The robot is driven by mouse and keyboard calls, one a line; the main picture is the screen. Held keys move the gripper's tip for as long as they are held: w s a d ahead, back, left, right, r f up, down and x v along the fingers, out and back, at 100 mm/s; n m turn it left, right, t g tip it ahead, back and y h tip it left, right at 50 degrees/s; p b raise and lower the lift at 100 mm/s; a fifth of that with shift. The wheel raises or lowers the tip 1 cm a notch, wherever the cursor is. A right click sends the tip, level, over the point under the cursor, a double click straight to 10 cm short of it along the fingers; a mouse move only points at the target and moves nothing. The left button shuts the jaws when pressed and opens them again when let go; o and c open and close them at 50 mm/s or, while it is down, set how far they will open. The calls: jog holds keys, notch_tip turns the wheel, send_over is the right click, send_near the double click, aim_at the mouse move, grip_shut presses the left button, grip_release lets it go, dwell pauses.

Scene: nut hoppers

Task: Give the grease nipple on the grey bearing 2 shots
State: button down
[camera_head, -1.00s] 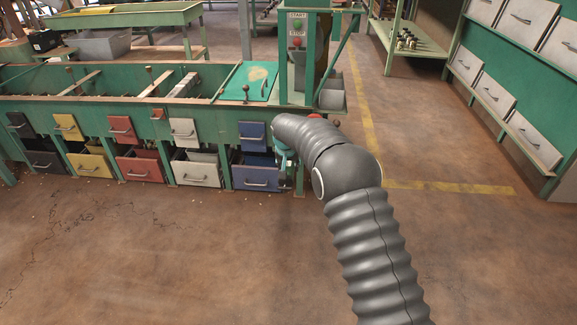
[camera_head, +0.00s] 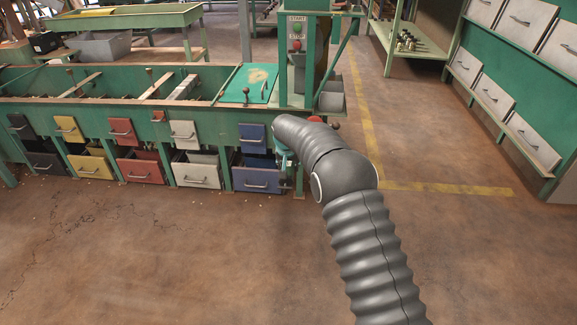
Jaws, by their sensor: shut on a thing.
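My gripper (camera_head: 285,174) shows only in part at the end of my grey ribbed arm, low at the right end of the green hopper bench. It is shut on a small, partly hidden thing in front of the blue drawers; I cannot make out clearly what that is. A teal part (camera_head: 282,152) shows just under the arm's end; I cannot tell whether it belongs to the held thing. The grey bearing and its grease nipple cannot be made out; my arm covers the bench's right corner.
The green bench (camera_head: 225,117) has coloured drawers along its front, some pulled open, such as the lower blue drawer (camera_head: 257,181). A post with a green button (camera_head: 298,29) and a red button (camera_head: 297,45) stands at its right end. Open floor (camera_head: 480,240) lies to the right.

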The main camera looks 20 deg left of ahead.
aim_at(285, 185)
jog(key=shift+w+r, duration=0.15)
jog(key=shift+w, duration=0.05)
jog(key=shift+s, duration=0.1)
jog(key=shift+s+d+b, duration=0.25)
jog(key=shift+s+b, duration=0.55)
jog(key=shift+s, duration=0.35)
dwell(0.5)
jog(key=shift+s+d, duration=0.1)
jog(key=shift+s, duration=0.2)
jog(key=shift+s+d+b, duration=0.2)
jog(key=shift+s+b, duration=0.35)
jog(key=shift+s, duration=0.2)
jog(key=shift+s+d+b, duration=0.15)
jog(key=shift+s+b, duration=0.45)
jog(key=shift+s, duration=0.2)
jog(key=shift+s+d+b, duration=0.2)
jog(key=shift+s+b, duration=0.35)
jog(key=shift+s, duration=0.2)
jog(key=shift+s+d, duration=0.15)
jog(key=shift+s, duration=0.55)
jog(key=shift+s+d, duration=0.15)
jog(key=shift+s, duration=0.5)
